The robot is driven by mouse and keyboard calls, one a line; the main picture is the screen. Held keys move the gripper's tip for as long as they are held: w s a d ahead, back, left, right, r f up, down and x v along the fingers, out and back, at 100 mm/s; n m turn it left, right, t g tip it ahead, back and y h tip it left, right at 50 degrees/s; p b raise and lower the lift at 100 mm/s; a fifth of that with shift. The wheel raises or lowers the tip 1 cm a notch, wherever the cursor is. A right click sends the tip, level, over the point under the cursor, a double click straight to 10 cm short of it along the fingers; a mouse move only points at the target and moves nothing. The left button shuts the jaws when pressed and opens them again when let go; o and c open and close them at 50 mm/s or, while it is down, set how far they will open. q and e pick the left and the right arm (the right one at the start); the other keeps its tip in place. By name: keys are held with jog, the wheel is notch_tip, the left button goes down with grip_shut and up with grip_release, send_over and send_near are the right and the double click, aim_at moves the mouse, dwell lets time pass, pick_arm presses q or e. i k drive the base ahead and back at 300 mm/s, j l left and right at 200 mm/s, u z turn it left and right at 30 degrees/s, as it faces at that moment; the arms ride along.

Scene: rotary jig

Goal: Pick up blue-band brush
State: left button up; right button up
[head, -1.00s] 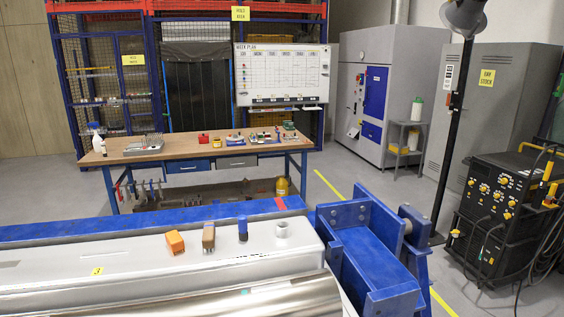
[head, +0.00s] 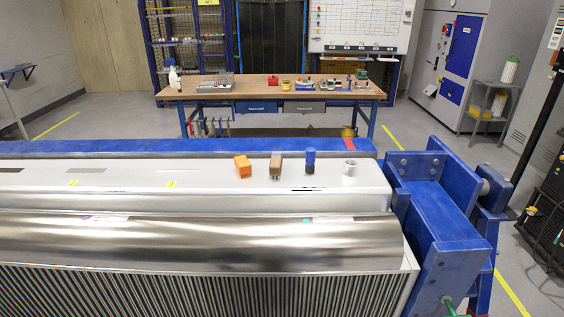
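No brush with a clearly visible blue band can be made out. On the white top of the jig, near its right end, stands a small upright blue cylinder with a dark lower part (head: 310,160). To its left is a brown block with a dark underside (head: 276,165), which looks like a brush; I see no blue band on it. Several small items on the wooden workbench (head: 240,92) at the back are too small to tell. Neither of my grippers is in view.
An orange block (head: 243,166) and a white ring (head: 349,167) stand in the same row. A curved shiny metal sheet (head: 200,243) lies in front. A blue steel frame (head: 432,215) rises at the right end. Floor shows between jig and workbench.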

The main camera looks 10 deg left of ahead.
aim_at(276, 161)
jog(key=u, duration=1.15)
jog(key=i+j+u, duration=0.15)
jog(key=j, duration=0.2)
jog(key=i+j+u, duration=0.15)
jog(key=j, duration=0.25)
jog(key=k, duration=0.05)
